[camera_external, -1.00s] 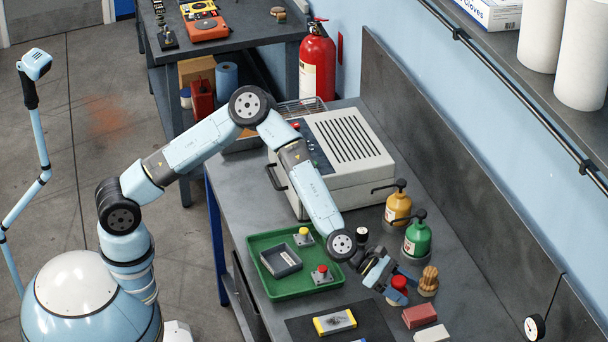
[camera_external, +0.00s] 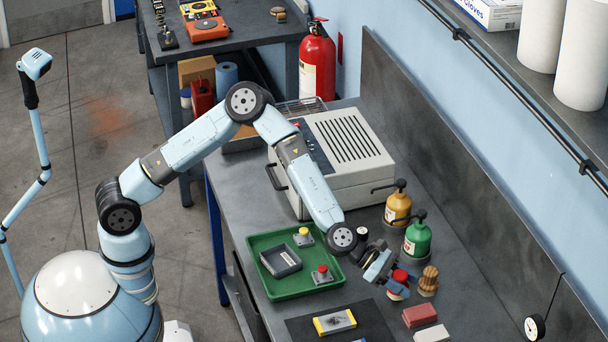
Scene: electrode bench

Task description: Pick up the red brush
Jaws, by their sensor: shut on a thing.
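The red brush (camera_external: 400,275) has a rounded red top and a paler lower part. It is at the right side of the bench, partly hidden by the blue fingers. My gripper (camera_external: 399,285) points down and to the right, and its fingers are shut on the red brush. The brush looks roughly upright. Whether its underside touches the bench is too small to tell.
A wooden brush (camera_external: 428,282) stands close right of my gripper. A green pump bottle (camera_external: 418,240) and an amber one (camera_external: 397,208) stand behind. A red block (camera_external: 419,316) lies in front. A green tray (camera_external: 291,291) is to the left.

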